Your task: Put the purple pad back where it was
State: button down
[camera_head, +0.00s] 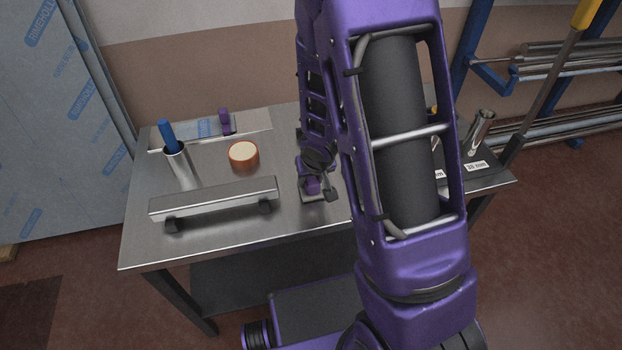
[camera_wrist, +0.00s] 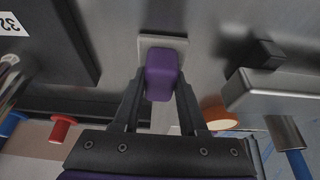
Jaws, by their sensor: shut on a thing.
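The purple pad (camera_wrist: 161,72) is a small rounded block between the two fingers of my gripper (camera_wrist: 161,85) in the wrist view. My gripper is shut on it. A pale square plate (camera_wrist: 150,43) shows directly beneath the pad; I cannot tell whether they touch. In the head view the pad (camera_head: 312,186) shows low over the middle of the steel table (camera_head: 290,222), close to my gripper (camera_head: 318,175), partly hidden by it. A second small purple piece (camera_head: 225,120) stands on a flat, film-marked plate (camera_head: 196,131) at the back left.
Left of my gripper lie a long metal bar (camera_head: 213,199) on dark feet, an orange-brown tape roll (camera_head: 243,155) and a metal cup (camera_head: 180,165) holding a blue-handled item (camera_head: 167,135). My arm hides much of the table's right part. A metal tube (camera_head: 481,130) stands at the right.

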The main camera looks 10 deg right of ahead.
jog(key=shift+f, duration=0.25)
jog(key=shift+c, duration=2.2)
grip_release()
jog(key=shift+r, duration=0.1)
jog(key=shift+r, duration=0.1)
jog(key=shift+r+p, duration=0.25)
jog(key=shift+p, duration=0.05)
jog(key=p+v, duration=0.5)
jog(key=v, duration=0.6)
jog(key=shift+s+r+p, duration=0.15)
jog(key=shift+r+p, duration=0.15)
